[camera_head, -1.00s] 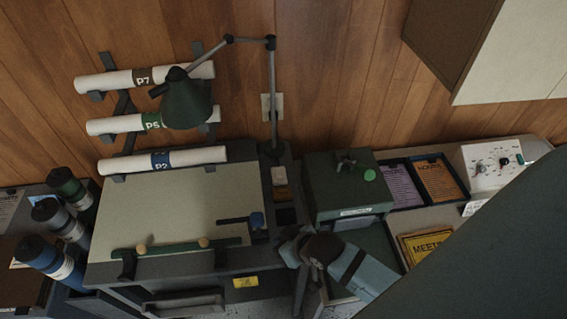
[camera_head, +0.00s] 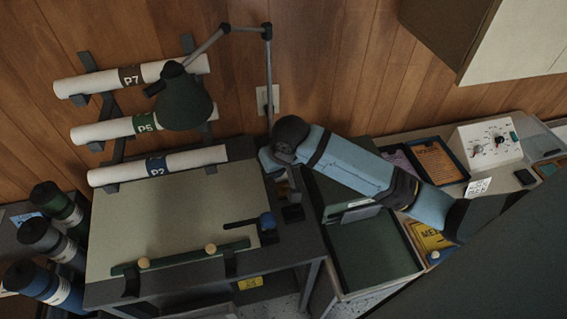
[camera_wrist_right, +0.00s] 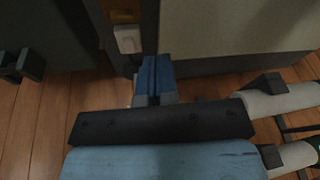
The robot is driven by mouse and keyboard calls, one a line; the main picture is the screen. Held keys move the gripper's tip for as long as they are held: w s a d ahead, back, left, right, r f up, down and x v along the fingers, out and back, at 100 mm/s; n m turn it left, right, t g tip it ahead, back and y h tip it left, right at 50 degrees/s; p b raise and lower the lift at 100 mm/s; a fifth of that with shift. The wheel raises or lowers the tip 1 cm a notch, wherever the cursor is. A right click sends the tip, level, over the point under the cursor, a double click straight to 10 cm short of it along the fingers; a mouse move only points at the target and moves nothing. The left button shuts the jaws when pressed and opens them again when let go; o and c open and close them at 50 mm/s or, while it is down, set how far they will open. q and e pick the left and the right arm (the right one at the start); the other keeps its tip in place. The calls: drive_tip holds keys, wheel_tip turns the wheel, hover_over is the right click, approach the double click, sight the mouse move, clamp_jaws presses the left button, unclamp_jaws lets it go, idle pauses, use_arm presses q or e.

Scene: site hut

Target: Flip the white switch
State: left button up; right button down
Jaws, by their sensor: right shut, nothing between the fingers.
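The white switch (camera_wrist_right: 128,38) shows in the right wrist view, set in the dark strip beside the pale drawing board (camera_wrist_right: 222,28). In the head view my right arm and gripper hide that spot. My right gripper (camera_head: 290,186) points down over the strip, right of the drawing board (camera_head: 150,220). In the wrist view its blue fingers (camera_wrist_right: 151,64) are shut and empty, close to the switch and just below it in the picture. I cannot tell whether they touch it. My left gripper is not in view.
A green desk lamp (camera_head: 185,103) leans over the board from the left of my arm. A pale wall plate (camera_head: 268,99) is behind the lamp's stem. Paper rolls (camera_head: 130,78) hang on the wall. A white control box (camera_head: 488,142) and an open green drawer (camera_head: 372,255) are on the right.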

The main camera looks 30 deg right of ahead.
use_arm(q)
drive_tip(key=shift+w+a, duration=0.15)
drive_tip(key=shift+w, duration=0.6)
use_arm(e)
drive_tip(key=w+d+r+m+h, duration=0.1)
drive_tip(key=w+d+r+m, duration=0.1)
drive_tip(key=w+d+r, duration=0.2)
drive_tip(key=shift+w+d+r+m+g+h, duration=0.15)
drive_tip(key=shift+w+d+m+g+h, duration=0.15)
drive_tip(key=shift+w+d, duration=0.6)
drive_tip(key=shift+w+a, duration=0.1)
drive_tip(key=x, duration=0.4)
drive_tip(key=p+x, duration=0.1)
drive_tip(key=x, duration=0.3)
drive_tip(key=s+x, duration=0.1)
drive_tip(key=x, duration=0.3)
drive_tip(key=shift+a+f+p, duration=0.1)
drive_tip(key=shift+f+p, duration=0.2)
drive_tip(key=shift+f, duration=0.2)
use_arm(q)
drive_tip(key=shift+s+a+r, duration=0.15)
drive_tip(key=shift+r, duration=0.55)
use_arm(e)
drive_tip(key=shift+s+f, duration=0.15)
drive_tip(key=shift+f, duration=0.4)
